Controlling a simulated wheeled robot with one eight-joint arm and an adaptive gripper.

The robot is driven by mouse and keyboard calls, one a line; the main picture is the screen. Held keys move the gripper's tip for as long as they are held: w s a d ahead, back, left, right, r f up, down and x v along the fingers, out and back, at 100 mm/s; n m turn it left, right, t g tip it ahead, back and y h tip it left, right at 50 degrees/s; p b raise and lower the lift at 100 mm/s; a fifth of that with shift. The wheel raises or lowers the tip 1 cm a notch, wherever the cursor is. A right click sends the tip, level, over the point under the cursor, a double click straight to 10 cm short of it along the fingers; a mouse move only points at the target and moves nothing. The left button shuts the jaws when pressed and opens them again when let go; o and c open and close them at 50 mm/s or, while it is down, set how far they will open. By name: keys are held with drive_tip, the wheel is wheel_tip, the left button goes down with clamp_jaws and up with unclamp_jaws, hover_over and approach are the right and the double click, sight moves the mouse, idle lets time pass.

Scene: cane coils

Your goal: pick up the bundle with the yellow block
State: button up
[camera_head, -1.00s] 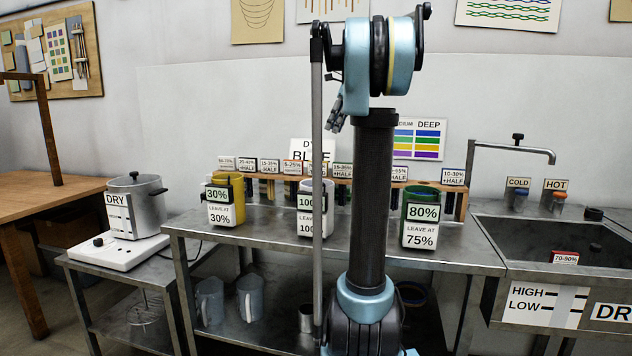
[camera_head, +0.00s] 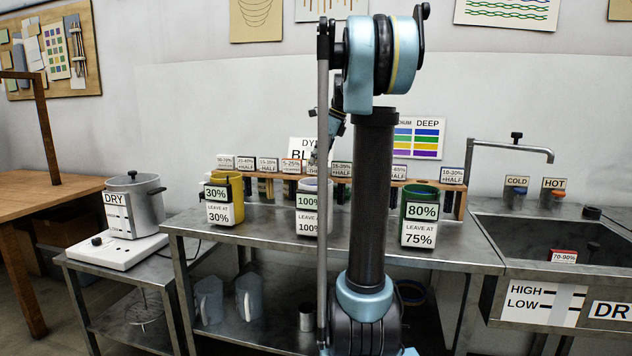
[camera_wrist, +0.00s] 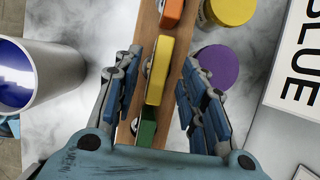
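In the wrist view, a yellow block (camera_wrist: 159,72) sits on a wooden rack (camera_wrist: 142,42), in a row between an orange block (camera_wrist: 171,12) and a green block (camera_wrist: 146,128). My gripper (camera_wrist: 162,58) is open, with one finger on each side of the yellow block and gaps between. The bundle under the yellow block is hidden from above. In the head view, my gripper (camera_head: 322,145) is above the rack (camera_head: 398,184), partly hidden by my arm; the yellow block cannot be made out there.
A white pot with blue inside (camera_wrist: 40,75) stands close left of my gripper. Yellow (camera_wrist: 231,10) and purple (camera_wrist: 217,67) round things lie right of the rack, with a BLUE sign (camera_wrist: 296,60) beyond. In the head view, yellow (camera_head: 224,192) and green (camera_head: 420,202) pots stand in front of the rack.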

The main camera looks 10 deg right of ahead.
drive_tip(key=shift+x, duration=1.4)
clamp_jaws()
drive_tip(key=shift+r, duration=0.1)
